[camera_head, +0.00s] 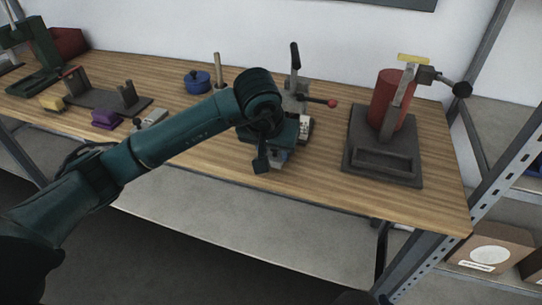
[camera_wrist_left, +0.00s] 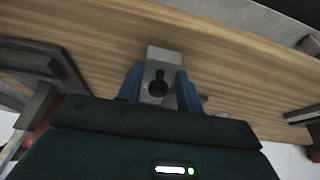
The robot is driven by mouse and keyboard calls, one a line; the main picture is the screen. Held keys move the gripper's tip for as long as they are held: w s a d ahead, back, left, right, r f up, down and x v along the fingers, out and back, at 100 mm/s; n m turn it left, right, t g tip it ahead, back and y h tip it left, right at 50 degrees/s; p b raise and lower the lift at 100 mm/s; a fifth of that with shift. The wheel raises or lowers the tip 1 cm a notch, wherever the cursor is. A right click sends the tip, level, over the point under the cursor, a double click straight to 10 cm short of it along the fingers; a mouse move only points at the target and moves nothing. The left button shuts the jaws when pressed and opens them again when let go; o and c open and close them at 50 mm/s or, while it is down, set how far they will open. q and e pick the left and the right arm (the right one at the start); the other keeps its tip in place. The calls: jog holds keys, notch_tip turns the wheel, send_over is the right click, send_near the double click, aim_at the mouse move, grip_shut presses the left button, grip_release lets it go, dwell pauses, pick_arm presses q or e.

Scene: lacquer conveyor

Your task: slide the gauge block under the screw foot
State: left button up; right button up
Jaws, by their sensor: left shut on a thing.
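My left gripper (camera_head: 273,156) is low over the front middle of the workbench, beside a fixture with an upright lever. In the left wrist view, its blue fingers (camera_wrist_left: 158,84) are shut on a light grey block, which I take to be the gauge block (camera_wrist_left: 164,54). The block's far end sticks out beyond the fingertips, over the wood. A dark round-ended knob or screw (camera_wrist_left: 157,85) shows between the fingers; I cannot tell what it belongs to. In the head view my arm and gripper hide most of the block. I cannot clearly make out the screw foot. My right gripper is out of view.
The lever fixture (camera_head: 297,98) with a red-tipped handle stands just behind my gripper. A press with a red cylinder (camera_head: 388,100) stands on a dark base at the right. A blue pot (camera_head: 197,82) and a purple block (camera_head: 106,118) are left. The front right wood is clear.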

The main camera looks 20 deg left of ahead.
pick_arm(q)
jog(key=shift+w+b, duration=0.45)
jog(key=shift+w, duration=0.85)
jog(key=shift+b, duration=0.3)
jog(key=o, duration=1.2)
jog(key=shift+f, duration=0.1)
jog(key=v, duration=1.3)
jog(key=shift+s, duration=0.1)
